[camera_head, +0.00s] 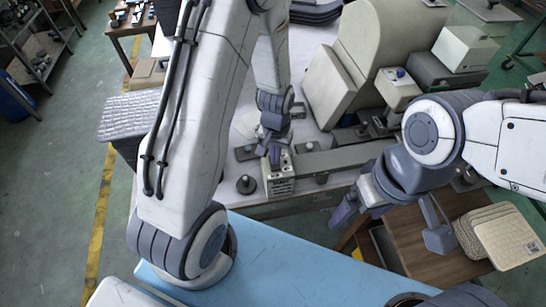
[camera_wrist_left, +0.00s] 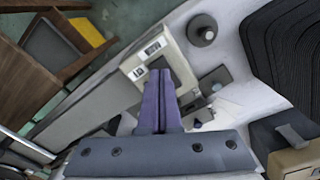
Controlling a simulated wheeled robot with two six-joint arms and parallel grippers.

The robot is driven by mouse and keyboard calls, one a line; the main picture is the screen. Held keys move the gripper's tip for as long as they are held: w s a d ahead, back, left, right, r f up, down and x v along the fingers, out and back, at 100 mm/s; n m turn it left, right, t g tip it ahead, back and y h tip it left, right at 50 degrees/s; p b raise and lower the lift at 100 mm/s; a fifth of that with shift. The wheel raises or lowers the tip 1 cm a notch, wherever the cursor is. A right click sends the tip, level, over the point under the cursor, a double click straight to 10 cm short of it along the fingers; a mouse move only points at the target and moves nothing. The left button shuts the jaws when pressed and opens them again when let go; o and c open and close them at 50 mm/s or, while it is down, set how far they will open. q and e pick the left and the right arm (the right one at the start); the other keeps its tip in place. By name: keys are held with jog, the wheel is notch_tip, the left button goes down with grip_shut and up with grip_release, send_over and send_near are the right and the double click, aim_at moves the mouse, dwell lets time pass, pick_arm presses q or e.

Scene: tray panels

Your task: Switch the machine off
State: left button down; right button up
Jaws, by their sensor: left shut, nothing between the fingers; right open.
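A small pale control box (camera_head: 279,184) sits on the near edge of the white worktop in the head view. In the left wrist view this box (camera_wrist_left: 137,64) shows two small light-coloured parts and a dark panel on its face. My left gripper (camera_head: 274,158) is shut and empty, pointing down at the top of the box. In the left wrist view its purple fingertips (camera_wrist_left: 160,72) overlap the dark panel and hide part of it; I cannot tell whether they touch. My right gripper (camera_head: 361,211) is open and empty, right of the box and apart from it.
A dark round knob (camera_head: 246,184) is left of the box. A long grey bar (camera_head: 335,161) runs right from it. A blue surface (camera_head: 280,262) lies in front. A brown wooden table (camera_head: 416,252) holds woven pads (camera_head: 508,238).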

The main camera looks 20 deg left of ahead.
pick_arm(q)
notch_tip(320, 180, up, 6)
jog(key=p, duration=0.4)
jog(key=shift+f, duration=0.2)
dwell(0.4)
jog(key=s+d+r+m+b, duration=0.35)
jog(key=s+d+r, duration=0.2)
jog(key=d, duration=0.25)
jog(key=s+d+r+m+b, duration=0.2)
jog(key=s+r, duration=0.1)
jog(key=s, duration=0.3)
jog(key=s+d+r+m+h+b, duration=0.1)
jog(key=s+d+r+m, duration=0.1)
jog(key=s, duration=0.4)
jog(key=shift+s+d+r+b, duration=0.15)
jog(key=shift+s+r+b, duration=0.2)
jog(key=shift+r, duration=0.2)
jog(key=shift+m, duration=0.25)
